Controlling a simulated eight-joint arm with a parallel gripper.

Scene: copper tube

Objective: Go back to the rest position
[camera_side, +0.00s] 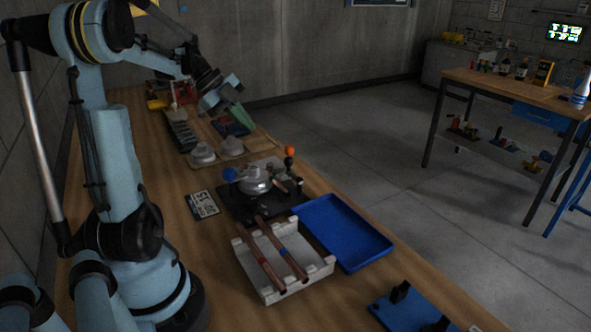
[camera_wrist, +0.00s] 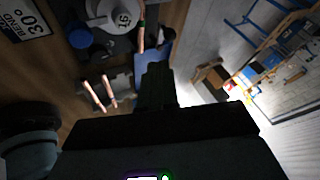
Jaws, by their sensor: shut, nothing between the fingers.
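My gripper (camera_side: 237,116) hangs in the air over the far part of the bench, tilted down to the right. Its green fingers are shut and empty. The shut fingers also show in the wrist view (camera_wrist: 157,85). It is well away from the copper tubes. Two copper tubes (camera_side: 258,259) lie across the white notched rack (camera_side: 268,292); the right one has a blue band (camera_side: 283,250). They also show in the wrist view (camera_wrist: 94,96). The round grey bending tool (camera_side: 254,180) stands on a black plate behind the rack.
A blue tray (camera_side: 345,232) lies right of the rack, and a blue fixture (camera_side: 412,312) is at the front right. Grey domed parts (camera_side: 231,146) sit on a board below my gripper. A label plate (camera_side: 203,205) lies left of the tool. The air around my gripper looks clear.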

